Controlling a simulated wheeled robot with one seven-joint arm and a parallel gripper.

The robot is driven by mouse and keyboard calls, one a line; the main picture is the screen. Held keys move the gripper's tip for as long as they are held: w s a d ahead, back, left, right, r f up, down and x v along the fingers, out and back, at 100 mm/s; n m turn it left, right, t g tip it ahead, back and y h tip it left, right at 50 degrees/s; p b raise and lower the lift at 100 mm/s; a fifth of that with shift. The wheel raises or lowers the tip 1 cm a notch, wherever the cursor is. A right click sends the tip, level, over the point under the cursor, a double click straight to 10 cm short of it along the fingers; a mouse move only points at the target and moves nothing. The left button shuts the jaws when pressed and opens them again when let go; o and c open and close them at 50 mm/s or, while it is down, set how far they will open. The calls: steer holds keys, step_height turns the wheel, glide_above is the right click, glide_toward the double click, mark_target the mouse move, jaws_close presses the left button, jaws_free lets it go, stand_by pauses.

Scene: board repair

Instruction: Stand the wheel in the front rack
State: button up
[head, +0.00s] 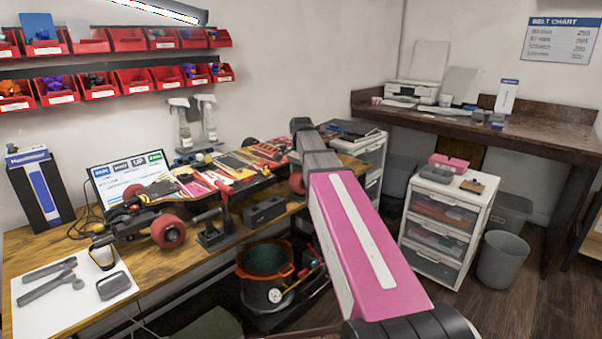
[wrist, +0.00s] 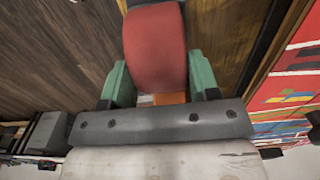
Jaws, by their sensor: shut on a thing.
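My gripper (wrist: 157,82) shows in the wrist view, its green fingers on either side of a red, rounded wheel (wrist: 155,45). The fingers are shut on the wheel. In the head view my pink arm hides the gripper and most of what it holds. The skateboard (head: 240,165) lies on the workbench with colourful graphics. A red wheel (head: 168,232) sits at its near left end; red also shows beside my arm (head: 297,183). A black metal stand (head: 212,232) and a dark grey block (head: 264,211) stand in front of the board. I cannot tell which item is the front rack.
The workbench (head: 60,236) holds a white mat with tools (head: 65,305) at the front left. A bucket (head: 265,272) stands below the bench edge. A white drawer unit (head: 440,230) and a grey bin (head: 503,260) stand right of my arm. Red parts bins line the wall.

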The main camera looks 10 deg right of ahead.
steer(key=shift+f, duration=0.35)
stand_by(0.6)
steer(key=o, duration=1)
steer(key=shift+c, duration=1.4)
steer(key=shift+r, duration=0.1)
steer(key=shift+r, duration=3.65)
